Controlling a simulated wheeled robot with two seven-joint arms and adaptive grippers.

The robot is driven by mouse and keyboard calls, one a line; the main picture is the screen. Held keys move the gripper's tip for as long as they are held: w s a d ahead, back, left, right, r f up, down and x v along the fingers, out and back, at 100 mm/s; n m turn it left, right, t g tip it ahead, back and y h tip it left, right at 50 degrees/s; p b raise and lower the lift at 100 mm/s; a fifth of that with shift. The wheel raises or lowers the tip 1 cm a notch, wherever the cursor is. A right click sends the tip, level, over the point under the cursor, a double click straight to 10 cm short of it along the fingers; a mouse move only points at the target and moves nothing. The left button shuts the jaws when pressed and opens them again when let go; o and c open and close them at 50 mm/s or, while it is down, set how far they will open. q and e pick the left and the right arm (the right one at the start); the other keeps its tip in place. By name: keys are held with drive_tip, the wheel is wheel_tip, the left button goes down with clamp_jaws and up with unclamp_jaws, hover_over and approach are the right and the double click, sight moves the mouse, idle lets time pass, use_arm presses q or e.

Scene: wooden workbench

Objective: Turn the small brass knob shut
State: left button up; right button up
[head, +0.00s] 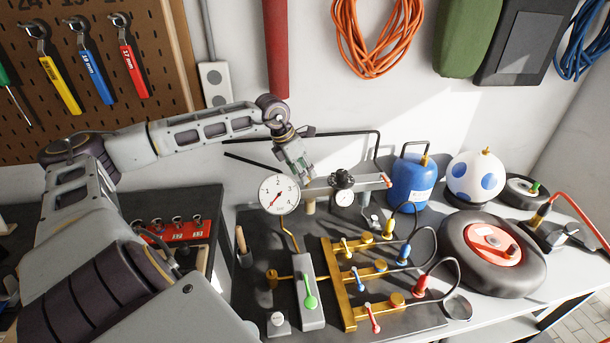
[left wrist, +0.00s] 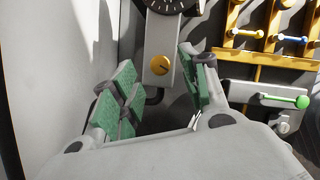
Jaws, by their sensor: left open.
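The small brass knob (left wrist: 159,65) is a round disc with a dark mark, on a grey bar (left wrist: 160,38) below a dark dial. My left gripper (left wrist: 157,88) is open, with green pads on either side of the knob in the picture. The fingers look apart from the knob; how far they are from it in depth is unclear. In the head view, my left gripper (head: 299,160) hangs at the left end of the grey bar (head: 365,182), where I cannot make out the knob. My right gripper is not in view.
A white gauge (head: 279,194) stands close in front of the left gripper. A black knob (head: 342,179) is on the bar. A brass manifold (head: 342,285) with coloured levers and a green lever (head: 310,303) are nearer. A blue gas bottle (head: 411,185) stands right.

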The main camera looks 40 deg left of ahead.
use_arm(q)
drive_tip(key=shift+x, duration=0.85)
drive_tip(key=shift+w+f, duration=0.2)
drive_tip(key=shift+f, duration=0.25)
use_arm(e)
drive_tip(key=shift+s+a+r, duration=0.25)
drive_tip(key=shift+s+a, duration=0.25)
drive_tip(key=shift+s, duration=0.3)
use_arm(q)
drive_tip(key=shift+c, duration=0.4)
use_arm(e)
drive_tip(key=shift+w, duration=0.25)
use_arm(q)
drive_tip(key=shift+d, duration=0.1)
clamp_jaws()
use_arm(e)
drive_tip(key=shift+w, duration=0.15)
